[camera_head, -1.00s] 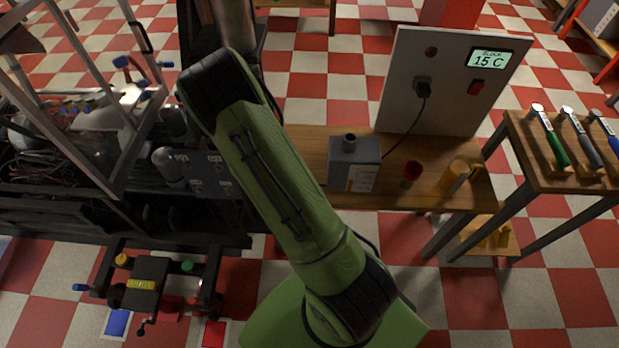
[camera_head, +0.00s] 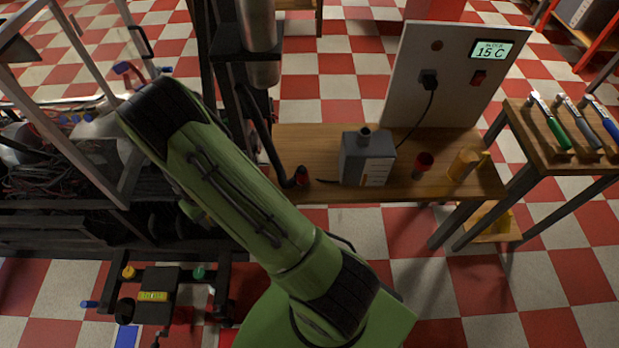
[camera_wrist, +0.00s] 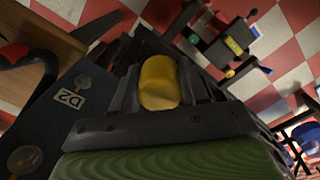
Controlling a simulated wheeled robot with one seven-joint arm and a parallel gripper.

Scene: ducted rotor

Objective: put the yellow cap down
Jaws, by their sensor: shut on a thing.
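In the wrist view my gripper (camera_wrist: 155,100) is shut on the yellow cap (camera_wrist: 158,80), which shows its rounded side between the dark jaws. The gripped part of the cap is hidden. A dark plate (camera_wrist: 45,125) with a "D2" label and a bolt-like fitting lies beside and below the gripper. In the head view my green arm hides the gripper and the held cap.
A low black stand (camera_head: 153,285) with yellow and green knobs stands on the floor at lower left. The wooden bench (camera_head: 330,190) holds a grey box (camera_head: 367,158), a red cup (camera_head: 422,165) and a yellow cup (camera_head: 463,163). A dark frame with wiring fills the left.

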